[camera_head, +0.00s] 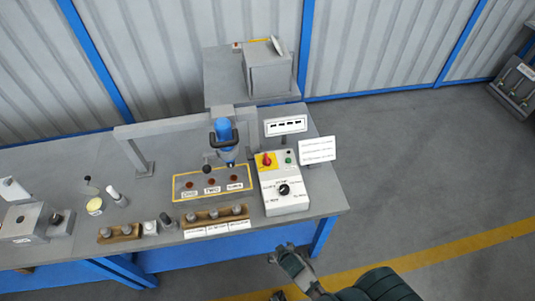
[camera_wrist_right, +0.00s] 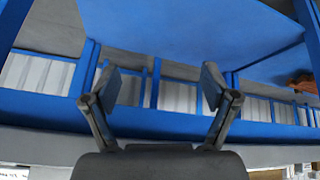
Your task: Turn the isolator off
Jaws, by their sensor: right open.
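The isolator is a red knob on a yellow plate (camera_head: 266,161), at the upper left of a pale control box (camera_head: 285,198) on the bench. Its exact turn position is too small to read. A larger black rotary knob (camera_head: 284,189) sits lower on the same box, beside printed labels. My right gripper (camera_head: 277,274) is below the bench's front edge in the head view, apart from the box. In the right wrist view my right gripper (camera_wrist_right: 160,86) is open and empty, with blue bench framing beyond it. My left gripper is not in view.
The grey bench (camera_head: 325,200) has blue legs. A blue-bodied tool (camera_head: 224,131) stands left of the box, behind a yellow-edged panel (camera_head: 188,194). A white sign (camera_head: 317,150) stands at right. Wooden holders (camera_head: 120,233) line the front.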

